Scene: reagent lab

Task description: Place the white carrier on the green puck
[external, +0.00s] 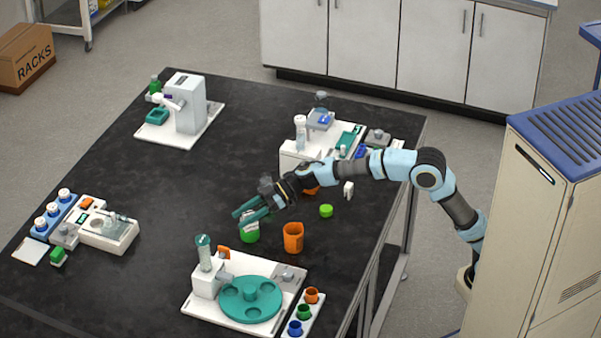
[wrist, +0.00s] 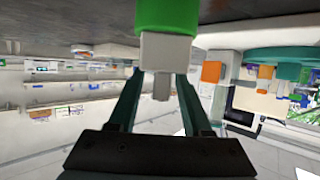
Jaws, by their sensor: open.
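A round green body (external: 250,235) stands on the black table below my gripper (external: 239,216). In the wrist view, which looks inverted, the same green body (wrist: 167,15) carries a pale stepped block with a narrower stem (wrist: 162,85). My gripper (wrist: 160,78) is open, its teal fingers on either side of the stem. I cannot tell whether they touch it. A flat green disc (external: 326,211) lies to the right on the table, and a small white upright piece (external: 349,190) stands beyond it. I cannot tell for certain which pieces are the carrier and the puck.
An orange cup (external: 293,237) stands close to the right of the green body. A teal carousel on a white base (external: 195,303) is nearer the front. White instruments stand at the back (external: 190,110) and left (external: 110,235).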

